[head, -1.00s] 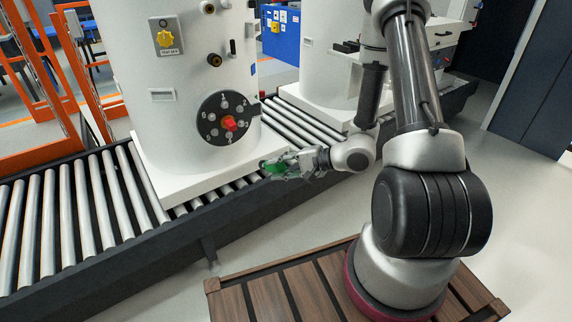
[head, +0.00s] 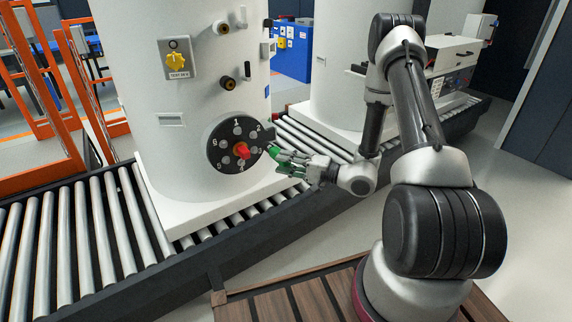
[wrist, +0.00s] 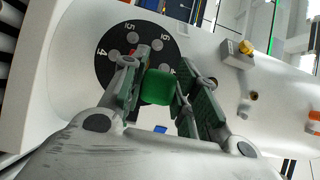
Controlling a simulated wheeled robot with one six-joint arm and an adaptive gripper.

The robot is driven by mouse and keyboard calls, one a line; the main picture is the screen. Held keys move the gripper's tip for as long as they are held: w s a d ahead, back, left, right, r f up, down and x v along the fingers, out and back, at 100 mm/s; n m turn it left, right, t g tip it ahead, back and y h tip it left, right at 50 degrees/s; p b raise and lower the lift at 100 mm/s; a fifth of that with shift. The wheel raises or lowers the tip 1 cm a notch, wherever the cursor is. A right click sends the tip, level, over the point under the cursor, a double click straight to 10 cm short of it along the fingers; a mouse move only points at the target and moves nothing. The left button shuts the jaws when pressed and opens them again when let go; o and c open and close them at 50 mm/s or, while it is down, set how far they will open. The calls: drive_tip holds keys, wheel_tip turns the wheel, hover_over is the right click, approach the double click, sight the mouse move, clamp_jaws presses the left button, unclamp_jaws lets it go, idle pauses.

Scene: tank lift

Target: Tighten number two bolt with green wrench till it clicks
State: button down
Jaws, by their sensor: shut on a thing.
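The black round flange plate (head: 222,152) is on the lower front of the white tank. It carries numbered grey bolts around a red centre piece (head: 242,151). The number two bolt (head: 253,135) is at the plate's upper right. My gripper (head: 277,156) is just right of the plate, shut on the green wrench (head: 272,151). The wrench's dark head seems to be close to the plate's right edge near number two; I cannot tell whether it touches the bolt. In the wrist view the green wrench grip (wrist: 158,87) sits between my fingers, and the plate (wrist: 106,65) shows behind, partly hidden.
The white tank (head: 150,90) stands on a white base on the roller conveyor (head: 85,235). A yellow knob (head: 177,61) and several black fittings are above the plate. A second white tank (head: 335,90) stands behind to the right. Open floor (head: 470,175) lies on the right.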

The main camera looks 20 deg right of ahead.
sight(271, 149)
drive_tip(key=shift+w+a, duration=0.3)
drive_tip(key=shift+w, duration=0.6)
drive_tip(key=shift+w+a, duration=0.25)
drive_tip(key=shift+w, duration=0.7)
drive_tip(key=shift+w+a, duration=0.3)
drive_tip(key=shift+w, duration=0.7)
drive_tip(key=shift+w+a, duration=0.25)
drive_tip(key=shift+w, duration=0.45)
drive_tip(key=shift+w+a, duration=0.25)
drive_tip(key=shift+w, duration=0.45)
drive_tip(key=m+t+y, duration=0.1)
drive_tip(key=m+t, duration=0.1)
drive_tip(key=m, duration=0.2)
drive_tip(key=shift+f+m, duration=0.15)
drive_tip(key=shift+m, duration=0.25)
drive_tip(key=m+t, duration=0.2)
drive_tip(key=m, duration=0.1)
drive_tip(key=m+t, duration=0.1)
drive_tip(key=m, duration=0.1)
drive_tip(key=shift+d+r, duration=0.1)
drive_tip(key=shift+r, duration=0.2)
